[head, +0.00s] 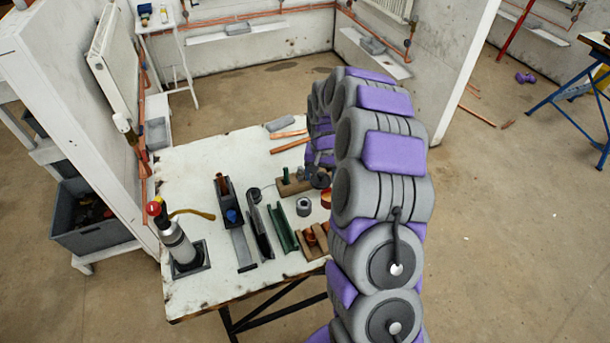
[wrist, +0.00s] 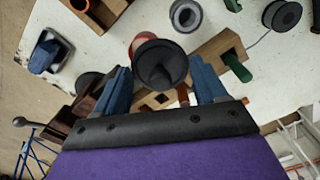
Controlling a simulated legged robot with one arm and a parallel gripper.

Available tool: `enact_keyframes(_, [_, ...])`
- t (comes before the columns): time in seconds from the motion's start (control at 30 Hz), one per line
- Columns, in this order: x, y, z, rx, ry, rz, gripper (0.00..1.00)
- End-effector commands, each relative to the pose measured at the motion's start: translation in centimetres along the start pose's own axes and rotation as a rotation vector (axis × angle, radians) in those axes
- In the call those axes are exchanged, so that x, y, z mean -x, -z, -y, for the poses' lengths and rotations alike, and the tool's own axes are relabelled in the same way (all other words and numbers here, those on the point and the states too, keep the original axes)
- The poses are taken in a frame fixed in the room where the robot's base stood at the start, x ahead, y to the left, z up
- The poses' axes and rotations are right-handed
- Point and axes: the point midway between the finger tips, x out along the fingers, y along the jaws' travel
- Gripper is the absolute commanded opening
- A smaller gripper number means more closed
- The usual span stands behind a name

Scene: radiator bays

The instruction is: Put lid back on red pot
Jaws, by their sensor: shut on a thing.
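The dark round lid (wrist: 160,60) with a central knob is between the blue fingers of my gripper (wrist: 164,82) in the wrist view. My gripper is shut on it. The lid also shows in the head view as a dark disc (head: 320,180) below the end of my arm. The red pot (head: 326,201) stands on the white bench just in front of the lid in the head view. In the wrist view only a reddish rim (wrist: 141,39) shows behind the lid, which hides most of the pot. I cannot tell whether they touch.
A wooden block (wrist: 215,48) with a green peg lies close to my gripper. A grey ring (head: 303,207), green channel (head: 282,230), wooden rack (head: 315,241) and black spool (head: 254,195) are nearby on the bench (head: 190,150). A torch cylinder (head: 178,243) stands at the left.

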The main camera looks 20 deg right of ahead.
Motion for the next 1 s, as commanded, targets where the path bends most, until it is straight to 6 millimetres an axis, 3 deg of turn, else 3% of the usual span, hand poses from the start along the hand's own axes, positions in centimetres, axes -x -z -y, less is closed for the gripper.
enact_keyframes(0.1, [-0.9,1.2,-1.9,-0.076,-0.002,-0.001,0.43])
enact_keyframes(0.27, [-1.6,1.9,-3.1,-0.127,-0.001,-0.003,0.43])
enact_keyframes(0.57, [-2.9,1.9,-3.2,-0.132,-0.001,-0.002,0.43])
enact_keyframes(1.0, [-6.6,1.8,-3.3,-0.131,-0.003,0.003,0.43])
